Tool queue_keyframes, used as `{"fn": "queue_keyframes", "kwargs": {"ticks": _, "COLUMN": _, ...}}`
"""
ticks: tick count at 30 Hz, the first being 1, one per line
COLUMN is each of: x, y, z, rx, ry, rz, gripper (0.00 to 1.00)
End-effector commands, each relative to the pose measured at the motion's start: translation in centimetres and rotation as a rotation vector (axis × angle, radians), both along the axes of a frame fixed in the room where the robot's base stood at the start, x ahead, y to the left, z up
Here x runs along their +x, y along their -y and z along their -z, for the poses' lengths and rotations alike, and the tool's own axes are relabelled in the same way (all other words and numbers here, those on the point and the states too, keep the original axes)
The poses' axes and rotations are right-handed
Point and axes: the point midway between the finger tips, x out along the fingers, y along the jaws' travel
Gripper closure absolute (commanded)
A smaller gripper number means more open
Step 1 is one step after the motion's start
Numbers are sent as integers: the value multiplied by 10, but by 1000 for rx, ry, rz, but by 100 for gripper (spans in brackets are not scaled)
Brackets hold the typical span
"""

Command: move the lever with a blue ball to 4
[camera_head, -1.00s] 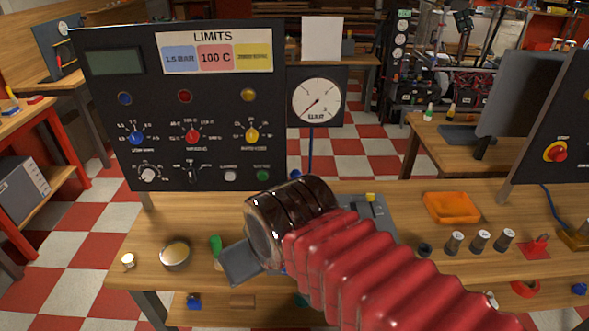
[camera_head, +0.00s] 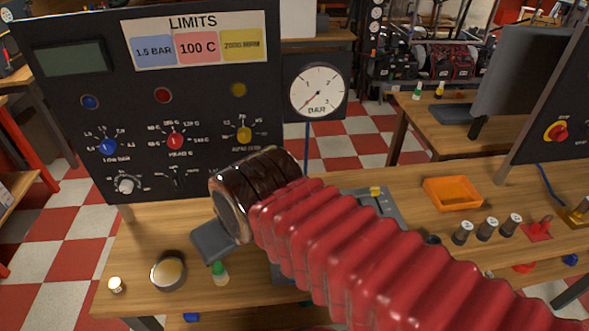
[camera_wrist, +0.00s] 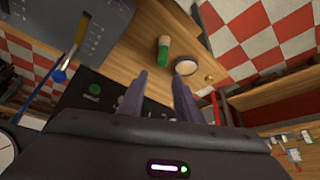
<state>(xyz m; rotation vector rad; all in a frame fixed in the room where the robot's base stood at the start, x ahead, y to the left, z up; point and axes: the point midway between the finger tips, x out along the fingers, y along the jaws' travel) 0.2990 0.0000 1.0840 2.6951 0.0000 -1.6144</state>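A blue ball (camera_wrist: 58,76) shows at the left of the wrist view, at the end of a thin rod beside the grey panel (camera_wrist: 108,22). I cannot read the lever's position or any scale there. The blue ball lies well to the left of the fingers in the wrist view. In the head view, one grey finger (camera_head: 213,243) shows over the bench.
A green-capped bottle (camera_head: 220,272) and a round tin (camera_head: 168,273) stand close to the gripper. The black LIMITS panel (camera_head: 60,110) rises behind. A dial gauge (camera_head: 317,91) with a blue line below it stands at its right. An orange tray (camera_head: 453,194) sits farther right.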

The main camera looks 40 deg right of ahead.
Motion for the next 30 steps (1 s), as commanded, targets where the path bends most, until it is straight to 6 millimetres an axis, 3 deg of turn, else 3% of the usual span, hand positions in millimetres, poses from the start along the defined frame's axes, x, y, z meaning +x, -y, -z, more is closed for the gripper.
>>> {"fn": "queue_keyframes", "kwargs": {"ticks": 2, "x": 0, "y": 0, "z": 0, "rx": 0, "ry": 0, "rz": 0, "gripper": 69}}
{"fn": "queue_keyframes", "kwargs": {"ticks": 8, "x": 4, "y": 4, "z": -3, "rx": -3, "ry": -2, "rz": 9, "gripper": 55}}
{"fn": "queue_keyframes", "kwargs": {"ticks": 14, "x": 22, "y": 28, "z": -15, "rx": -15, "ry": -18, "rz": 57, "gripper": 53}}
{"fn": "queue_keyframes", "kwargs": {"ticks": 20, "x": 49, "y": 79, "z": -32, "rx": -31, "ry": -45, "rz": 139, "gripper": 53}}
{"fn": "queue_keyframes", "kwargs": {"ticks": 30, "x": 76, "y": 187, "z": -51, "rx": -48, "ry": -91, "rz": 271, "gripper": 53}}
